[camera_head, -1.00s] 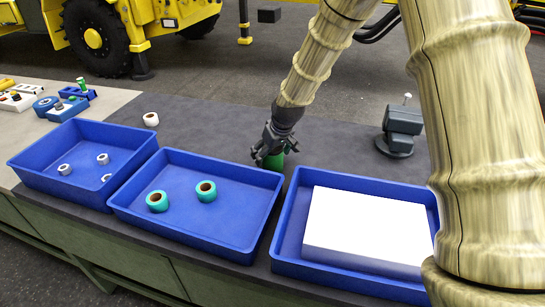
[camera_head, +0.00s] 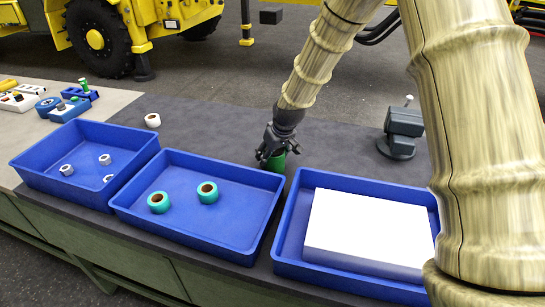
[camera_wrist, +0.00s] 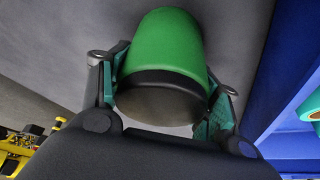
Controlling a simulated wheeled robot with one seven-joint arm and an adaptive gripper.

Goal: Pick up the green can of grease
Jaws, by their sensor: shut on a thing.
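The green can (camera_head: 277,162) stands on the dark worktop behind the gap between the middle and right blue bins, partly hidden by my gripper (camera_head: 273,153). In the wrist view the green can (camera_wrist: 168,48) has a dark band and a greyish end facing the camera. My gripper's fingers (camera_wrist: 160,95) sit on both sides of it, shut on it. I cannot tell whether the can is clear of the worktop.
The middle blue bin (camera_head: 225,234) holds two teal-and-brown rolls. The right blue bin (camera_head: 290,245) holds a white block (camera_head: 368,228). The left blue bin (camera_head: 40,160) holds several small grey parts. A dark vise (camera_head: 402,130) stands at right; a white roll (camera_head: 152,120) lies behind the bins.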

